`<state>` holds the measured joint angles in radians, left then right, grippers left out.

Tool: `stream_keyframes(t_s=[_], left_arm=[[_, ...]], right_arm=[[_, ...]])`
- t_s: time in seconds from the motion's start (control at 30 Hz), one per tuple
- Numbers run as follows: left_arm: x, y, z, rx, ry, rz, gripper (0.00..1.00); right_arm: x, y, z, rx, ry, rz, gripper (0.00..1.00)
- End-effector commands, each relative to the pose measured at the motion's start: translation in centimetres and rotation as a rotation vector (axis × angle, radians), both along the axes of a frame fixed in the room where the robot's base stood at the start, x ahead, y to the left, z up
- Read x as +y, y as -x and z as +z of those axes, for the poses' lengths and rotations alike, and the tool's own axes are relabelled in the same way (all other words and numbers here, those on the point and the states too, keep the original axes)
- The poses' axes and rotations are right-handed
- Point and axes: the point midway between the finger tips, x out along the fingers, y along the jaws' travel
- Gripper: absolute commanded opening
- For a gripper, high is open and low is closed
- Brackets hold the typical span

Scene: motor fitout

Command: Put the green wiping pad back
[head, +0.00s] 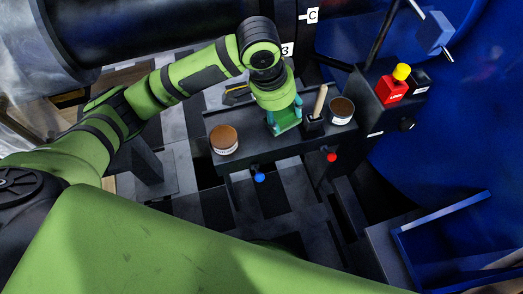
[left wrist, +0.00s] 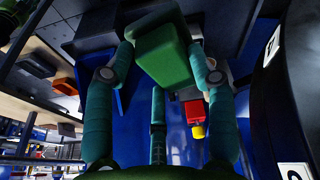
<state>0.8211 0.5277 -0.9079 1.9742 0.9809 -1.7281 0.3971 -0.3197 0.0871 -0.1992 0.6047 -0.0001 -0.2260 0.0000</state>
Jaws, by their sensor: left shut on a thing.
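In the head view my left gripper (head: 284,115) points down over the middle of a dark shelf (head: 240,158), shut on the pad (head: 286,124). The pad is at the shelf, but I cannot tell whether it touches the surface. My right gripper is not in view.
A brown-topped tin (head: 224,140) stands on the shelf's left end. A wooden-handled brush (head: 320,100) and another tin (head: 342,110) stand close right of the gripper. A red block with a yellow top (head: 394,86) sits farther right. Blue (head: 259,177) and red (head: 331,156) knobs are on the shelf's front.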

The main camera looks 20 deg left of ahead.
Motion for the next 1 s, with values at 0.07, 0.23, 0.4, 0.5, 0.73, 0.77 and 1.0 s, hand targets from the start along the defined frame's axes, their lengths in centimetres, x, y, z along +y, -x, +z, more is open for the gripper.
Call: stream_keyframes(t_s=[0.07,0.23,0.4,0.5,0.73,0.77,1.0], left_arm=[[-1.7,-0.4,-3.6,-0.002,0.002,-0.089,0.29],[-3.7,-0.8,-6.5,-0.006,-0.001,-0.223,0.29],[-3.7,-1.0,-7.7,-0.007,-0.004,-0.272,0.29],[-2.1,-1.3,-8.7,-0.005,-0.007,-0.274,0.29],[3.2,-2.5,-11.9,-0.005,-0.008,-0.271,0.29],[3.8,-2.6,-12.3,-0.003,-0.007,-0.271,0.29],[6.8,-3.4,-14.1,-0.007,-0.005,-0.276,0.29]], right_arm=[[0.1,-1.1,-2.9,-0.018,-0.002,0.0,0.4],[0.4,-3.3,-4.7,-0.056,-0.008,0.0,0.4],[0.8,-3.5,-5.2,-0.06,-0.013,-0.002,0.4],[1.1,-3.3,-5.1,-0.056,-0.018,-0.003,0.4],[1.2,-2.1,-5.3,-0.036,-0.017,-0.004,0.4],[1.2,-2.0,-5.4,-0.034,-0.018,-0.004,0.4],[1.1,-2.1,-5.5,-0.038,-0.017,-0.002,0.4]])
